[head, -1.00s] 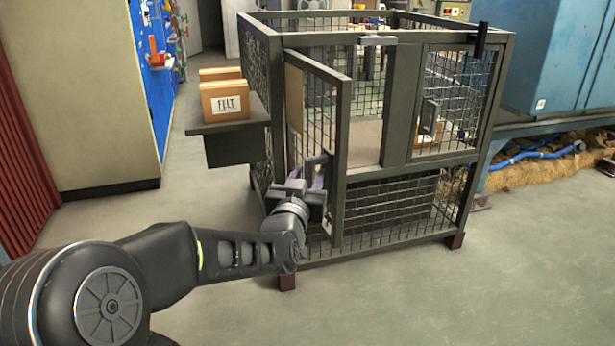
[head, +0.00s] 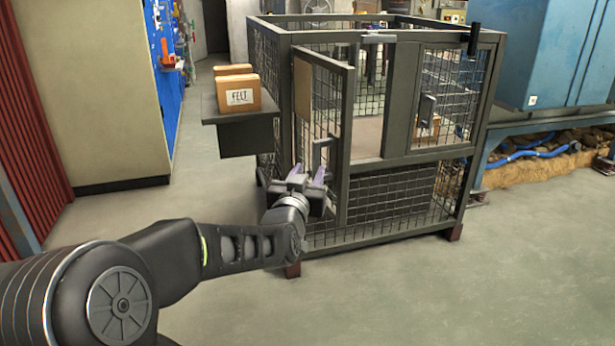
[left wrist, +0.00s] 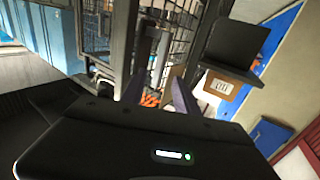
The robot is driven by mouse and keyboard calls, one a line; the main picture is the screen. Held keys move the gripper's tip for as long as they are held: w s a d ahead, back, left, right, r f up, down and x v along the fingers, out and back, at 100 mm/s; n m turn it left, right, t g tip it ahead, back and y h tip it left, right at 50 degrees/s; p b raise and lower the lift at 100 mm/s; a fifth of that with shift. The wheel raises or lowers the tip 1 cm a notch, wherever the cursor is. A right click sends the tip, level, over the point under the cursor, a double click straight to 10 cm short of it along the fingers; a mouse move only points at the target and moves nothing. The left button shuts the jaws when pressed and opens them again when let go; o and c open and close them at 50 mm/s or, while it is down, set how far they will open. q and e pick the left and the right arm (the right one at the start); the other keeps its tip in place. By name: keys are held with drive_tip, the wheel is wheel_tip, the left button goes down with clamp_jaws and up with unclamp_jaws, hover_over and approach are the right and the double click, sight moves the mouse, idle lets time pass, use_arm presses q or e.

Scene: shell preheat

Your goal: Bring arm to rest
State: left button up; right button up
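My left gripper (head: 308,174) is in front of the mesh cage's door in the head view, just below the dark door handle (head: 320,152). Its purple-tinted fingers stand apart with nothing held between them. The left wrist view also shows the open left gripper (left wrist: 159,84), with the cage beyond the fingers. The cage door (head: 328,100) stands ajar, swung out toward me. My right gripper is in neither view.
The dark mesh cage (head: 398,100) fills the middle of the head view. A side shelf (head: 235,116) on it holds boxes, the front one labelled FELT (head: 240,95). A blue cabinet (head: 560,55) stands at the right. The floor in front of the cage is clear.

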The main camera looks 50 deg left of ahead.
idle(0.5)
